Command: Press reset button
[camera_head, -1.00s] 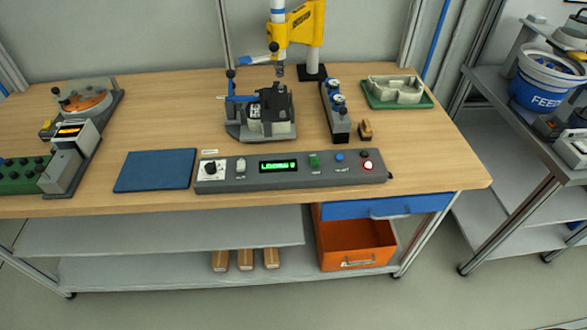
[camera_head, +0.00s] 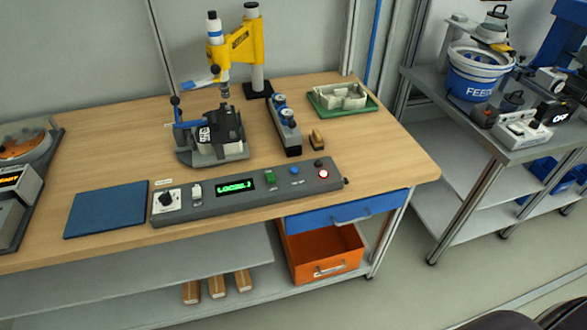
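A grey control panel (camera_head: 205,209) lies along the front edge of the wooden workbench. From left to right it carries a dark knob on a white plate (camera_head: 168,199), a pale switch (camera_head: 196,192), a lit green display (camera_head: 236,185), a green switch (camera_head: 270,178) and a blue button (camera_head: 294,171). At its right end are a small dark button (camera_head: 319,162) and a button glowing white with a red rim (camera_head: 323,174). The small labels are too blurred to read, so I cannot tell which button is marked reset. Neither gripper is in view.
A blue mat (camera_head: 106,210) lies left of the panel. A fixture (camera_head: 212,138) and a yellow press (camera_head: 240,44) stand behind it. An orange bin (camera_head: 322,252) and a blue drawer (camera_head: 345,212) are below the bench. A cart with a blue feeder (camera_head: 474,82) stands right.

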